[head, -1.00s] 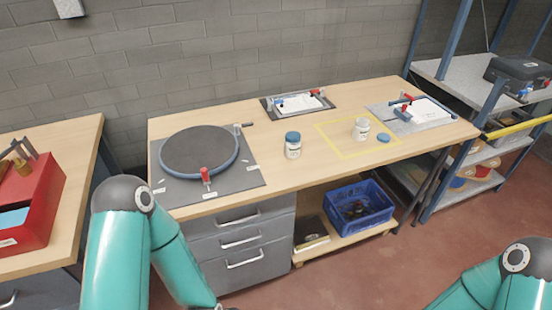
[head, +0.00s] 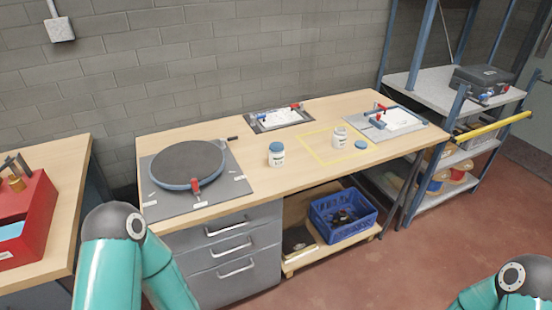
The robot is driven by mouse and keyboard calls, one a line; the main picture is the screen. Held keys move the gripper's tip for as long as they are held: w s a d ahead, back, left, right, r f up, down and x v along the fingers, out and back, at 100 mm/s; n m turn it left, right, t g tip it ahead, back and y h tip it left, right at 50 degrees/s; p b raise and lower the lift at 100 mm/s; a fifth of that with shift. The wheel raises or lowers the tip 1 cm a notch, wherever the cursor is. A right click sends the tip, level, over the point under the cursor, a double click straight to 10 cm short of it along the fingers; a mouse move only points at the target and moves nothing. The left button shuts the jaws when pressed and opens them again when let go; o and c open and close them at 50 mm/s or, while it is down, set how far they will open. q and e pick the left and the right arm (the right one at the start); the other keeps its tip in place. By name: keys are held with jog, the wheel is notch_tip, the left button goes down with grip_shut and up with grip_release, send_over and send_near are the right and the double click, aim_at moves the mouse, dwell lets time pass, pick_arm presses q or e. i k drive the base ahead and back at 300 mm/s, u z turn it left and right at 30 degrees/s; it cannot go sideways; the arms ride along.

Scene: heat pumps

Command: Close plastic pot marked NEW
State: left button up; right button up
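An open white plastic pot (head: 339,137) stands upright inside a yellow marked rectangle (head: 310,149) on the wooden workbench. A blue lid (head: 361,145) lies flat on the bench just right of it, apart from the pot. A second white pot with its blue lid on (head: 276,155) stands left of the rectangle. Labels on both pots are too small to read, so I cannot tell which is marked NEW. My two teal arms show at the bottom left and bottom right, well short of the pots. Neither gripper is in view.
A round dark turntable (head: 188,166) with a red clamp takes the bench's left part. Two clipboard-like plates, one at the back (head: 277,119) and one at right (head: 395,124), stand near. A red box (head: 35,215) is far left. A blue crate (head: 342,232) sits below. Red floor lies in front.

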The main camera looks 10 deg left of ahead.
aim_at(276, 160)
jog(key=z, duration=0.05)
jog(key=i, duration=0.95)
jog(key=u, duration=0.05)
